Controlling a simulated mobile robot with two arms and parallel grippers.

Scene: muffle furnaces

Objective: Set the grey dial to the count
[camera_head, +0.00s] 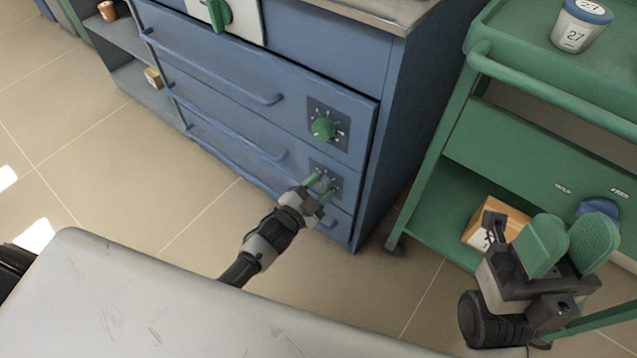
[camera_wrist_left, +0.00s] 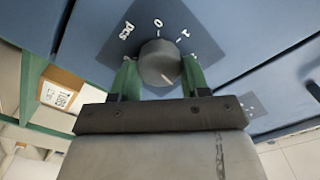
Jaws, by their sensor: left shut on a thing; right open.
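The grey dial (camera_wrist_left: 160,62) sits on a dark plate (camera_wrist_left: 150,30) on the blue cabinet's drawer front. In the left wrist view the plate reads "pcs", "0" and "1", and a pale mark shows on the dial's lower right. My left gripper (camera_head: 319,187) has its green fingers on both sides of the dial, shut on it; these fingers also show in the left wrist view (camera_wrist_left: 159,80). In the head view the dial is mostly hidden between the fingers. My right gripper (camera_head: 568,246) is open and empty, in front of the green cart.
A green dial (camera_head: 323,128) is on the drawer above. The green cart (camera_head: 450,165) on the right bears a jar (camera_head: 577,32) marked "27" with a blue lid; a cardboard box (camera_head: 480,236) is on its lower shelf. A pale surface (camera_head: 130,310) fills the lower left.

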